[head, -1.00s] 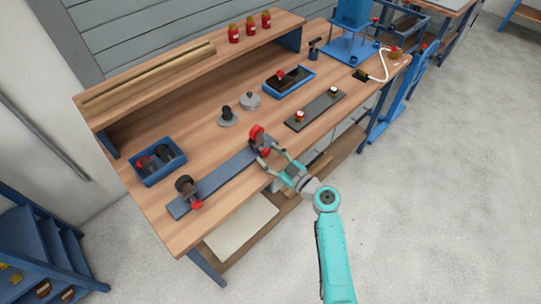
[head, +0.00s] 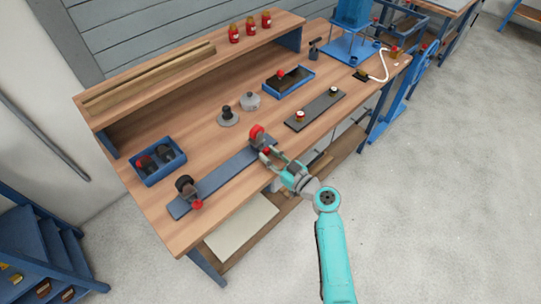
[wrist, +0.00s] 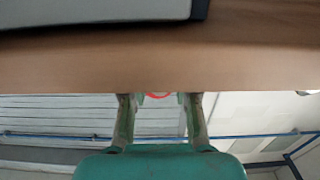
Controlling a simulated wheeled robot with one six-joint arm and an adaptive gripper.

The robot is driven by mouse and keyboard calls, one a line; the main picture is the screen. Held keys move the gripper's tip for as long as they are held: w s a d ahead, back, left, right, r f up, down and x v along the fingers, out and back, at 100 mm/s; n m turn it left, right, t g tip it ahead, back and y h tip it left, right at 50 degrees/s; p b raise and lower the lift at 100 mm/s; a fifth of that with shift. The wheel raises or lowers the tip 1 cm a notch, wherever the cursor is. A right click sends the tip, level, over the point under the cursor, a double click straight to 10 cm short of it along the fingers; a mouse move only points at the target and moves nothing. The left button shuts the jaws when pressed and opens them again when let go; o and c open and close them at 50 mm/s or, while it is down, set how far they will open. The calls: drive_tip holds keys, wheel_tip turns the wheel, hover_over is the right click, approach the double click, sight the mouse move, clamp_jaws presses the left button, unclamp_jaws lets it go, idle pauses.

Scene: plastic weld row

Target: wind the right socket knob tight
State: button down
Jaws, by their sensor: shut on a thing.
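The blue-grey rail (head: 225,178) lies along the front of the wooden bench with a socket at each end. The right socket (head: 257,135) is red and dark and stands upright. Its red knob shows as a small arc in the wrist view (wrist: 159,95), between the fingertips, and is mostly hidden in the head view. My gripper (head: 267,154) reaches in from the front right and is shut on the knob. The left socket (head: 184,185) is dark, with a red knob (head: 197,204) facing the front.
A blue bin (head: 158,172) with dark parts stands at the left. A grey flanged piece (head: 228,118), a lidded pot (head: 250,101), a dark plate with two small fittings (head: 316,110) and a blue tray (head: 289,92) lie behind.

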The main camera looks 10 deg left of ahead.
drive_tip(key=m, duration=0.4)
drive_tip(key=shift+m, duration=0.4)
idle(0.4)
drive_tip(key=c, duration=0.9)
unclamp_jaws()
drive_tip(key=shift+o, duration=0.2)
drive_tip(key=v, duration=1.2)
drive_tip(key=shift+s, duration=0.1)
